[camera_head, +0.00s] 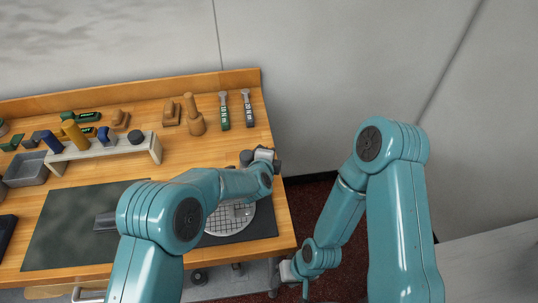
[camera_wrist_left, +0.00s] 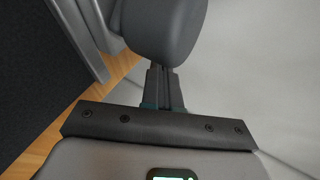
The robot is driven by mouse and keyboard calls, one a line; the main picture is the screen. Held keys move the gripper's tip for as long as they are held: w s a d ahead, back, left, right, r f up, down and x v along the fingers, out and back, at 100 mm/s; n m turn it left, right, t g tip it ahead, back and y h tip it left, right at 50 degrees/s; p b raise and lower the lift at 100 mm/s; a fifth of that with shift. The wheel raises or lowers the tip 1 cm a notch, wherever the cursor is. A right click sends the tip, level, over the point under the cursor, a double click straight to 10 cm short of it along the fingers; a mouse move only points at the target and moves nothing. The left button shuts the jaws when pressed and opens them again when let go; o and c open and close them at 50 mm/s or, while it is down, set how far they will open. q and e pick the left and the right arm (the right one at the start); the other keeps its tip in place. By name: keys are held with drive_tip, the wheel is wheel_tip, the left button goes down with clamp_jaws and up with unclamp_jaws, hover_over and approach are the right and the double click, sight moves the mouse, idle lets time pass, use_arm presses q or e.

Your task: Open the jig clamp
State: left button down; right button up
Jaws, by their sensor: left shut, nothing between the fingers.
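My left gripper (camera_wrist_left: 165,88) is shut in the left wrist view, its two fingers together. A large dark grey rounded piece (camera_wrist_left: 165,28) lies right at and beyond its fingertips; I cannot tell whether they touch or whether it is the jig clamp's handle. In the head view my left arm reaches over the right part of the bench, and its wrist hides the fingers. No clamp can be made out for certain. A round white gridded plate (camera_head: 229,218) lies partly under that arm. My right arm hangs off the bench's right side, its fingers not clear.
The wooden bench (camera_head: 180,158) has a raised back edge. A light rack (camera_head: 90,153) holds several tools, with a grey tray (camera_head: 28,170) at left. A dark mat (camera_head: 60,230) lies in front.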

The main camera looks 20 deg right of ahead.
use_arm(q)
drive_tip(key=shift+a, duration=0.15)
idle(0.3)
drive_tip(key=shift+s+a+r, duration=0.1)
drive_tip(key=shift+s+r, duration=0.1)
drive_tip(key=b+v, duration=0.2)
drive_tip(key=v, duration=1.3)
drive_tip(key=shift+s+b, duration=0.3)
drive_tip(key=shift+s, duration=0.1)
drive_tip(key=shift+r, duration=0.1)
